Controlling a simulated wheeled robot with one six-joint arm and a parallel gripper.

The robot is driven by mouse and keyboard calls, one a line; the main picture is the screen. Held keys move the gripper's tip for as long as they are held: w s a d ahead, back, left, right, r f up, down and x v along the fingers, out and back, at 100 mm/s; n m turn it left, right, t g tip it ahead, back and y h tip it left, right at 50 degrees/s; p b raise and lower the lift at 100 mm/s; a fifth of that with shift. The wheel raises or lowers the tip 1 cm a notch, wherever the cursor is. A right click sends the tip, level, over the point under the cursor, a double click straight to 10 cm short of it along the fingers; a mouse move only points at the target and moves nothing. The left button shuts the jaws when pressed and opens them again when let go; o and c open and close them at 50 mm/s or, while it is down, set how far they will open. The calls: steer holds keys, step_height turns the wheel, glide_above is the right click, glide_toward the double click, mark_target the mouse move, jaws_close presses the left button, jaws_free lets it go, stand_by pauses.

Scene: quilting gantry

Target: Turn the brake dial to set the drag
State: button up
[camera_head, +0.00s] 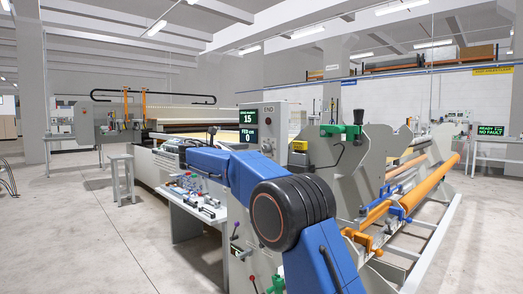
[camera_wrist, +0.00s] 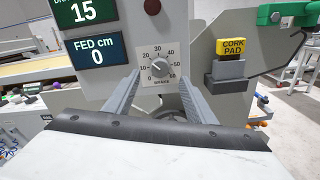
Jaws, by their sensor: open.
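The brake dial (camera_wrist: 159,68) is a small grey knob on a white plate with a printed scale running up to 60 and a label that reads BRAKE. It sits on the grey control panel (camera_wrist: 111,18). My gripper (camera_wrist: 159,76) is open, its two grey fingers pointing at the panel, one to the left and one to the right of the dial. Nothing is between the fingers except the view of the dial, and I see no contact. The knob's exact pointer reading is too small to tell. In the head view the panel (camera_head: 275,111) stands behind my blue arm.
A dark red button (camera_wrist: 152,6) is above the dial. Displays read 15 (camera_wrist: 86,11) and FED cm 0 (camera_wrist: 96,55).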

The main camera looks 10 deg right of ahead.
mark_target(265, 148)
steer(key=x, duration=0.7)
steer(key=shift+w+d, duration=0.15)
steer(key=shift+d, duration=0.2)
steer(key=shift+c, duration=0.5)
steer(key=c, duration=0.9)
